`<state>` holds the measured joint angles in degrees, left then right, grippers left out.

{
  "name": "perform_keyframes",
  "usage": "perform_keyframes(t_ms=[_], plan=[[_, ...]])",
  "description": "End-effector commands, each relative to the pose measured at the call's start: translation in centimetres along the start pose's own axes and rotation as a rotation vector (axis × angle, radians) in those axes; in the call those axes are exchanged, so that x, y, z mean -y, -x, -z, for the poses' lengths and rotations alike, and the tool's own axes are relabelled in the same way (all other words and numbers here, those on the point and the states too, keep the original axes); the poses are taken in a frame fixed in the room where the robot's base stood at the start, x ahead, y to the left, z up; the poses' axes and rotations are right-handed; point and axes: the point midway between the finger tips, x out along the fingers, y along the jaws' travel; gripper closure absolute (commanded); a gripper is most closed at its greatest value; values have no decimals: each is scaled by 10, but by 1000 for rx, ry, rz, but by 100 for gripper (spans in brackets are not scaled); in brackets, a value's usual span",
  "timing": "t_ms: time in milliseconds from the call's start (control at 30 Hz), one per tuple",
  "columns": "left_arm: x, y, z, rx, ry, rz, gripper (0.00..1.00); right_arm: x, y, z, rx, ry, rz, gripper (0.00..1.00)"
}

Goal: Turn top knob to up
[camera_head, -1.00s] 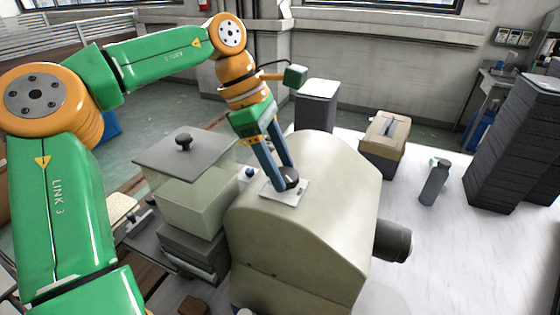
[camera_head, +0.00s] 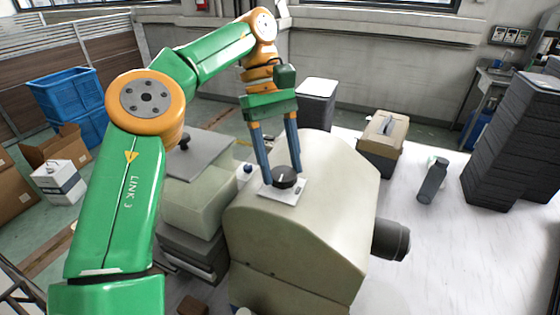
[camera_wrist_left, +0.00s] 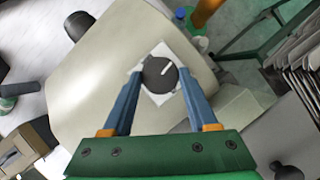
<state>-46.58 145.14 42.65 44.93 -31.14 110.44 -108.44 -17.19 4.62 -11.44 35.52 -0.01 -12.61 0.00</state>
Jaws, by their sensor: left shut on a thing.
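The black round knob (camera_head: 283,179) with a white pointer line sits on a small white plate (camera_head: 291,192) on top of the beige machine housing (camera_head: 300,235). My left gripper (camera_head: 281,180) reaches down from above with its blue fingers on two opposite sides of the knob, shut on it. In the left wrist view the knob (camera_wrist_left: 159,75) lies between the fingertips of the gripper (camera_wrist_left: 160,78), and its white line points up and to the right in that picture. My right gripper is in neither view.
A lidded box (camera_head: 200,150) with a small black handle stands left of the housing. A dark cylinder (camera_head: 390,240) sticks out of its right side. A tan toolbox (camera_head: 382,140), a grey bottle (camera_head: 433,181) and stacked black trays (camera_head: 510,150) stand to the right.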

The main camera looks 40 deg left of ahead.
Motion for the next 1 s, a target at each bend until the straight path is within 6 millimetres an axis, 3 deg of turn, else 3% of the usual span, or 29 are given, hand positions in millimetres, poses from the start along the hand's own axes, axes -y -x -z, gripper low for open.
perform_keyframes(t_ms=[700, 733, 833, 1000], plan=[[-1, 0, 0, -2, -64, 25, 97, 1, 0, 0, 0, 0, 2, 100], [-1, 0, 0, -2, -64, 25, 38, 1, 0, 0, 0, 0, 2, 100], [-1, 0, 0, -2, -64, 25, 12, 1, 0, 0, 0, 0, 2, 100], [-1, 0, 0, -2, -63, 25, 11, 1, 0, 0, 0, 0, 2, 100]])
